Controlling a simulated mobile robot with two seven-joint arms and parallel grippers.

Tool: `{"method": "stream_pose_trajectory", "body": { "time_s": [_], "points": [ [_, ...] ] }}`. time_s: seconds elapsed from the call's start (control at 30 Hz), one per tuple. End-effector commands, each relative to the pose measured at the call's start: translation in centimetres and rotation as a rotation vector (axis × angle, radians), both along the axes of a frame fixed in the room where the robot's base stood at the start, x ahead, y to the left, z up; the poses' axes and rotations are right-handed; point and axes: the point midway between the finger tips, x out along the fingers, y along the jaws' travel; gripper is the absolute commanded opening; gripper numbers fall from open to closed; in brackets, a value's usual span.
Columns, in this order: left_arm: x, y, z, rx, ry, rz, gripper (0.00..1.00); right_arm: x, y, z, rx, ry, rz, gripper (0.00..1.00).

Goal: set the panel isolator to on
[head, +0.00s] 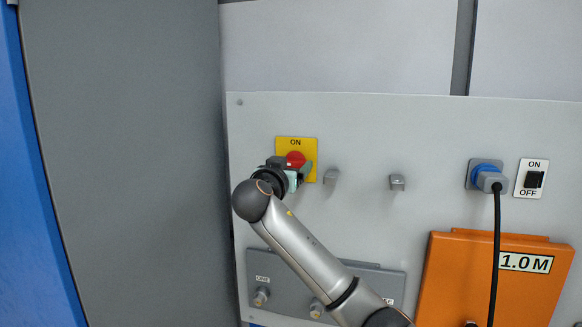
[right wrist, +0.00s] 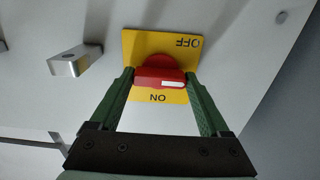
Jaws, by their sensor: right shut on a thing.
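The panel isolator is a red rotary handle (head: 296,158) on a yellow plate (head: 283,143) marked ON at the top in the head view. In the right wrist view, which is upside down, the red handle (right wrist: 160,79) lies crosswise, with a white mark toward its right end. The yellow plate (right wrist: 145,42) shows OFF at the upper right and ON at the bottom edge. My right gripper (right wrist: 161,80) is shut on the red handle, one green finger at each end. In the head view my right gripper (head: 302,173) partly hides the plate's lower half. My left gripper is not in view.
Two small grey brackets (head: 331,177) (head: 397,182) stick out to the right of the isolator. Further right are a blue plug with a black cable (head: 497,240), an ON/OFF rocker switch (head: 534,179) and an orange box (head: 450,270). A grey knob plate (head: 285,272) is below.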

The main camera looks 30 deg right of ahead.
Motion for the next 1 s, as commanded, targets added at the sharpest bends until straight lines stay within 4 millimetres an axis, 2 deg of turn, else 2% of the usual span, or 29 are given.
{"method": "stream_pose_trajectory", "body": {
  "time_s": [0.27,0.6,1.0],
  "points": [
    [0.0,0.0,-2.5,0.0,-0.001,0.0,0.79,0.0,0.1,-0.7,0.08,-0.087,0.0,0.24],
    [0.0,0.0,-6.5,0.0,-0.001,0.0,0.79,0.1,0.2,-0.7,0.274,-0.312,0.002,0.24],
    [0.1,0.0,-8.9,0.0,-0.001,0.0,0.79,0.1,0.2,-0.5,0.521,-0.599,0.0,0.24]
  ]
}}
